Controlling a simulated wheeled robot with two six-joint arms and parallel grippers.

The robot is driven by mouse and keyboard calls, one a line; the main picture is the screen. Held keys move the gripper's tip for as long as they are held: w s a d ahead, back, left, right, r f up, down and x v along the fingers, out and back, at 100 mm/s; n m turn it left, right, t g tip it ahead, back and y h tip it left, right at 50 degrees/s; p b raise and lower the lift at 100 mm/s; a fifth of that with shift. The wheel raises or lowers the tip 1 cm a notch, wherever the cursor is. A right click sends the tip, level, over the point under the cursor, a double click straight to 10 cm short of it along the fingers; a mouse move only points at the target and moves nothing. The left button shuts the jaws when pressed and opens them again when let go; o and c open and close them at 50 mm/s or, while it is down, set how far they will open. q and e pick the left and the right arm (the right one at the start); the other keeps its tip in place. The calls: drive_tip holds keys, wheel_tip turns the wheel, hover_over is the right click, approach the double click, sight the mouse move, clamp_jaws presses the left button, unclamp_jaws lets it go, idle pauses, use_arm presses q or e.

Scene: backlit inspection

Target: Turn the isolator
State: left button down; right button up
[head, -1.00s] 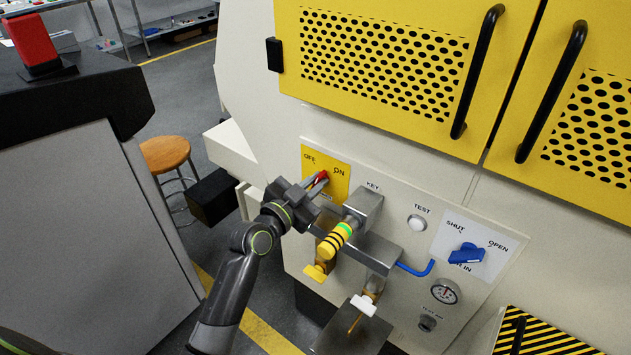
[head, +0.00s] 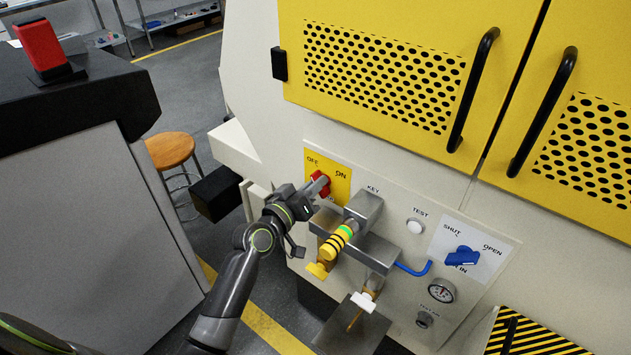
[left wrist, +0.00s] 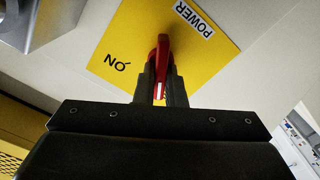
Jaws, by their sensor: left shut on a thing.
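The isolator is a red handle (head: 315,175) on a yellow plate (head: 341,183) marked OFF and ON, on the front of the cream machine. My left gripper (head: 320,186) is shut on the handle and partly hides it. The handle's upper end slants toward the OFF mark. In the left wrist view the red handle (left wrist: 162,58) stands between the two fingers (left wrist: 161,88), with the ON mark and POWER label on the plate (left wrist: 132,47) beyond. My right gripper is out of view.
A TEST button (head: 415,227), blue SHUT/OPEN handle (head: 462,257) and gauge (head: 441,291) are farther right. A stool (head: 170,150) stands left.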

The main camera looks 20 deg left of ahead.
use_arm(q)
drive_tip(key=shift+a+f+n+p, duration=0.1)
drive_tip(key=shift+n+p, duration=0.2)
drive_tip(key=shift+n, duration=0.8)
drive_tip(key=c, duration=1.5)
unclamp_jaws()
drive_tip(key=b+v, duration=0.2)
drive_tip(key=v, duration=1.5)
drive_tip(key=shift+s, duration=0.2)
drive_tip(key=shift+a, duration=0.1)
